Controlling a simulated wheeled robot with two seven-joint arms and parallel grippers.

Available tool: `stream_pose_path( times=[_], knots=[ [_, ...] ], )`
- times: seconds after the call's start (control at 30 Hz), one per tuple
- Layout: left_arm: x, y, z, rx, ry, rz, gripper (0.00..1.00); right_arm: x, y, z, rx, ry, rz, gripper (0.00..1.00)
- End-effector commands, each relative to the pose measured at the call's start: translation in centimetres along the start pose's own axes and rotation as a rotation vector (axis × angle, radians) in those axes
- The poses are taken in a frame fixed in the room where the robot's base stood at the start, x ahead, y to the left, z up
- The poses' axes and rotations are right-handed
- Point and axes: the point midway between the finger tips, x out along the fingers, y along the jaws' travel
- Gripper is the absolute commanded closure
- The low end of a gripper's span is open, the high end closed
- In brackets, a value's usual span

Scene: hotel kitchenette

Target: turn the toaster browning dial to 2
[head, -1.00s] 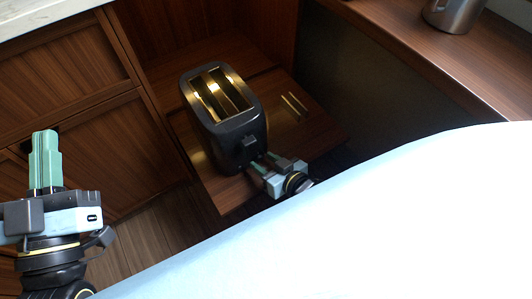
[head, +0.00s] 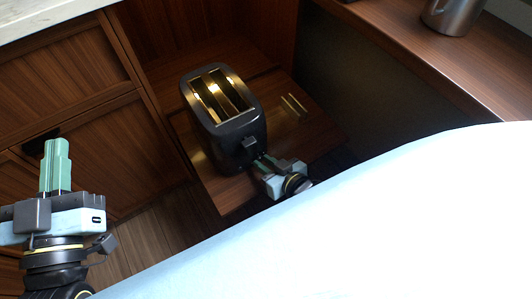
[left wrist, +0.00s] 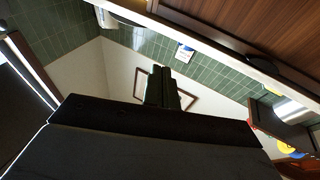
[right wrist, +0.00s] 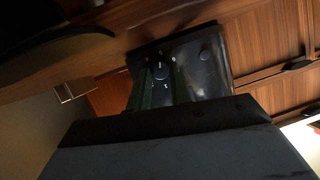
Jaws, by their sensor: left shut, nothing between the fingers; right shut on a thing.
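The black toaster (head: 239,134) with two slots stands upright on a wooden surface, its lever (head: 249,143) on the end facing me. My right gripper (head: 261,165) is low at that end. In the right wrist view the toaster's face (right wrist: 210,72) shows the round dark browning dial (right wrist: 160,72) with small white marks. The right fingers (right wrist: 160,90) are on either side of the dial, shut on it. The dial's number setting is too small to read. My left gripper (head: 56,165) is shut and empty, raised at the left, far from the toaster; its fingers (left wrist: 163,88) show in the left wrist view.
The wooden surface (head: 215,190) has a front edge just below the toaster. A dark panel and a wooden counter (head: 420,60) with a metal pot (head: 455,14) are at the right. Wooden cabinets (head: 60,70) stand at the left. A large pale surface fills the lower right.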

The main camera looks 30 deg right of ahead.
Motion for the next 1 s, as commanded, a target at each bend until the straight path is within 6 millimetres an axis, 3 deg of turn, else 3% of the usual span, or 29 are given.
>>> stream_pose_path(
  times=[0.27,0.5,0.7,1.0],
  knots=[
    [-1.4,-1.2,5.2,0.013,-0.357,-0.029,1.00,-0.1,-0.3,-0.2,-0.080,-0.010,0.036,1.00],
    [-5.0,-2.3,9.9,0.017,-0.709,-0.060,1.00,-0.1,-0.4,-0.2,-0.177,-0.019,0.078,1.00],
    [-8.6,-3.0,12.3,0.014,-0.946,-0.083,1.00,0.0,-0.5,-0.1,-0.261,-0.027,0.114,1.00],
    [-12.5,-3.5,13.8,0.007,-1.172,-0.105,1.00,0.0,-0.7,0.0,-0.395,-0.039,0.171,1.00]
  ],
)
